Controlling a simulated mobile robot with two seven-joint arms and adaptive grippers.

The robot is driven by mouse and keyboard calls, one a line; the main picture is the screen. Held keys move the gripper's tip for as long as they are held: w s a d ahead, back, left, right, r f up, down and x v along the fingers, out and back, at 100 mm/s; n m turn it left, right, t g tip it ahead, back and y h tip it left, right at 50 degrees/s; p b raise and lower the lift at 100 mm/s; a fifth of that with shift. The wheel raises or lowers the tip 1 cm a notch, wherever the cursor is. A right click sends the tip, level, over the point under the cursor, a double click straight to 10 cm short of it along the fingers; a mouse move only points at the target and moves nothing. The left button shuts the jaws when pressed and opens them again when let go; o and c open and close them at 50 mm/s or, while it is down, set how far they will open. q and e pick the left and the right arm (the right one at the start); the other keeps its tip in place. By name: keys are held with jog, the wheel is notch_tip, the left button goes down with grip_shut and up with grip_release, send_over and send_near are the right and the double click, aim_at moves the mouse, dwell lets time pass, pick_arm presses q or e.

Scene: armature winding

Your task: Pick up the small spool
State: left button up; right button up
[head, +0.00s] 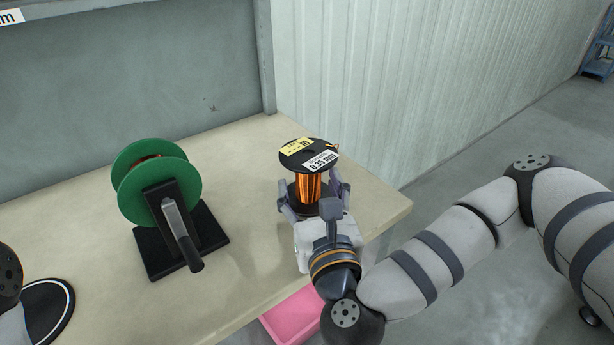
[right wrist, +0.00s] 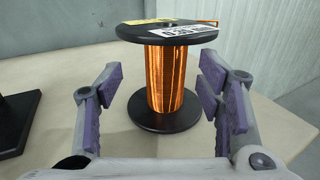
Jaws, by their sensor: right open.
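The small spool (head: 309,187) stands upright on the table near its right end. It has black flanges, orange copper wire and labels on its top. It also shows in the right wrist view (right wrist: 166,78), straight ahead between the fingers. My right gripper (head: 312,196) is open, with its purple-padded fingers on either side of the spool's lower part. In the right wrist view my right gripper (right wrist: 165,100) shows a gap between each finger and the wire, and nothing is held. My left gripper is not in view.
A green reel (head: 132,190) on a black stand with a crank handle (head: 181,235) stands left of the spool. A pink bin (head: 292,316) is below the table's front edge. The table (head: 250,150) is bare between the reel and the spool. A ribbed wall (head: 370,80) rises behind.

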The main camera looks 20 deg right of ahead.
aim_at(311, 180)
jog(key=w, duration=0.2)
jog(key=w+d, duration=0.1)
jog(key=w, duration=0.2)
jog(key=shift+d+f, duration=0.1)
jog(key=c, duration=1.4)
jog(key=shift+c, duration=0.2)
